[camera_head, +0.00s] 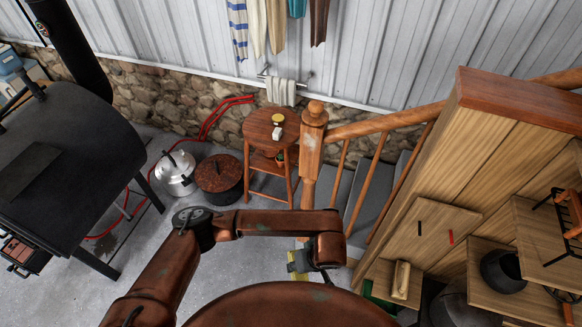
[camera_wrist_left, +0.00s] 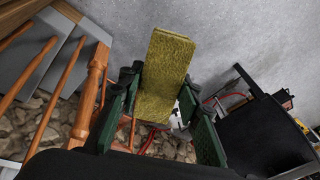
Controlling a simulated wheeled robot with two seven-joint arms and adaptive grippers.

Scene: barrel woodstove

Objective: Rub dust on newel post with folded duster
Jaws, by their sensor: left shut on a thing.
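The wooden newel post (camera_head: 312,150) with a round knob stands upright at the foot of the stair rail in the head view. It also shows at left in the left wrist view (camera_wrist_left: 86,100). Only a small yellow bit of the duster shows in the head view (camera_head: 300,278). My right gripper is not in view.
A handrail (camera_head: 385,122) runs right from the post. A round wooden stool (camera_head: 258,130) stands just left of it, beside a dark pot (camera_head: 220,180) and a silver pot (camera_head: 177,172). The black stove (camera_head: 70,150) is at left, wooden shelving (camera_head: 500,150) at right.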

